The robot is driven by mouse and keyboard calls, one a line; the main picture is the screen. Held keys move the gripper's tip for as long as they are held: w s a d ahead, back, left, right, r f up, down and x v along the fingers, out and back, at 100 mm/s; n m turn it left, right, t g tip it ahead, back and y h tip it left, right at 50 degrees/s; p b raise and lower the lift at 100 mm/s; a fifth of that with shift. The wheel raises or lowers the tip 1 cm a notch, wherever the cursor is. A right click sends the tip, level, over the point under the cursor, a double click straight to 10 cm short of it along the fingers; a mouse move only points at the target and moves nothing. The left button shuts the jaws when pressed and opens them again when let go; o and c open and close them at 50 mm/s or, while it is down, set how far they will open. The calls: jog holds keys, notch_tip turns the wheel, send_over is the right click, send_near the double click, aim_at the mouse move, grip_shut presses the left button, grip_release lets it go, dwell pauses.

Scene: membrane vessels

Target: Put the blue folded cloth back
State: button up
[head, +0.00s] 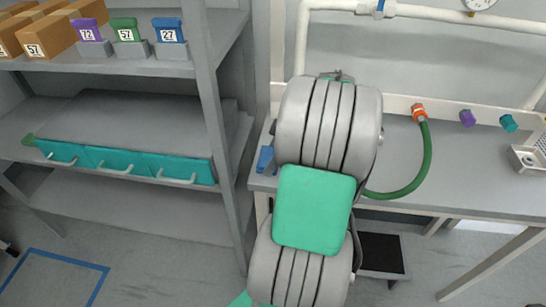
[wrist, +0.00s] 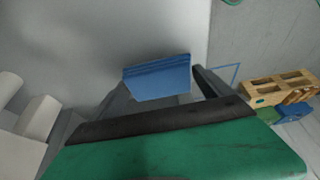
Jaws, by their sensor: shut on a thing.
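The blue folded cloth (wrist: 157,78) shows in the wrist view as a flat, layered piece. My gripper (wrist: 163,92) is shut on it, with a dark finger at each side. In the head view my arm hides the gripper. A small blue piece (head: 265,159) shows just left of my arm at the bench's left end; I cannot tell for sure whether it is the held cloth.
The grey bench (head: 460,180) has a green hose (head: 425,165) on an orange fitting, with purple and teal knobs beside it. The left shelf rack (head: 213,110) carries numbered purple, green and blue tags, cardboard boxes and teal drawers (head: 115,163). A dark-topped step (head: 380,255) stands below the bench.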

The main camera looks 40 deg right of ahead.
jog(key=shift+f, duration=0.5)
jog(key=o, duration=1.1)
jog(key=shift+f, duration=0.1)
jog(key=shift+c, duration=0.2)
